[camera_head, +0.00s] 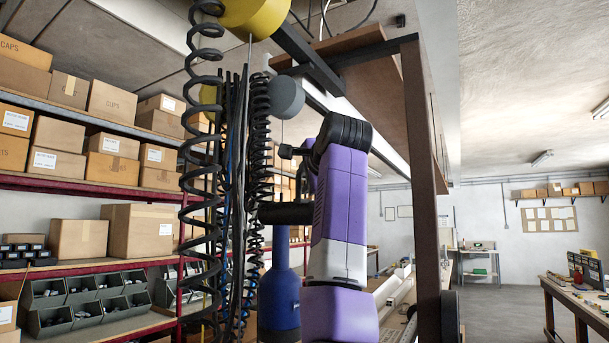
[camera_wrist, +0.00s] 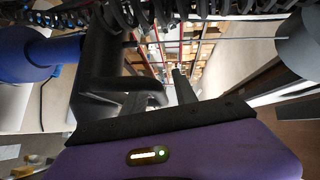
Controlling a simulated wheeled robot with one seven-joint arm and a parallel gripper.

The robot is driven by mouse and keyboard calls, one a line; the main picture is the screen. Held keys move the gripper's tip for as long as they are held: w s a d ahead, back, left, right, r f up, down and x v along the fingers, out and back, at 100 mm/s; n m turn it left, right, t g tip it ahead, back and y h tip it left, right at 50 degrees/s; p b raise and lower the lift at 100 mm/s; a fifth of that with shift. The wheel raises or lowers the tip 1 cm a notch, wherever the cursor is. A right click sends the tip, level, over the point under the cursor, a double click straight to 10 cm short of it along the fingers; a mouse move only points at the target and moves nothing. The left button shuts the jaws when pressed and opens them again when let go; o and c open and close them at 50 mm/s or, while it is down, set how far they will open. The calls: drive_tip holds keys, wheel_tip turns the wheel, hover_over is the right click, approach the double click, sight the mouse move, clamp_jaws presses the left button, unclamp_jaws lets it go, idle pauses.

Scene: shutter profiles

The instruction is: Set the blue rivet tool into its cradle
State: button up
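The blue rivet tool (camera_head: 279,300) stands upright low in the middle of the head view, with a black part level with its top. In the wrist view its blue body (camera_wrist: 28,52) is at the left edge, with a black part (camera_wrist: 105,55) reaching toward the fingers. My gripper (camera_wrist: 158,95) has its two fingers apart. The black part passes close to the left finger, and a gap shows beside the right finger. I cannot tell whether it touches. In the head view my purple arm partly hides the gripper. I cannot make out the cradle in either view.
Black coiled hoses (camera_head: 203,170) hang left of the tool. A grey round balancer (camera_head: 285,97) hangs above it. A brown post (camera_head: 424,200) stands close right of my arm. Shelves with cartons (camera_head: 138,230) line the left. Open floor (camera_head: 500,310) shows at right.

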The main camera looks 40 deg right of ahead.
drive_tip(key=shift+w+d+f, duration=0.1)
drive_tip(key=shift+w+d, duration=0.05)
drive_tip(key=shift+w, duration=0.1)
clamp_jaws()
idle(1.4)
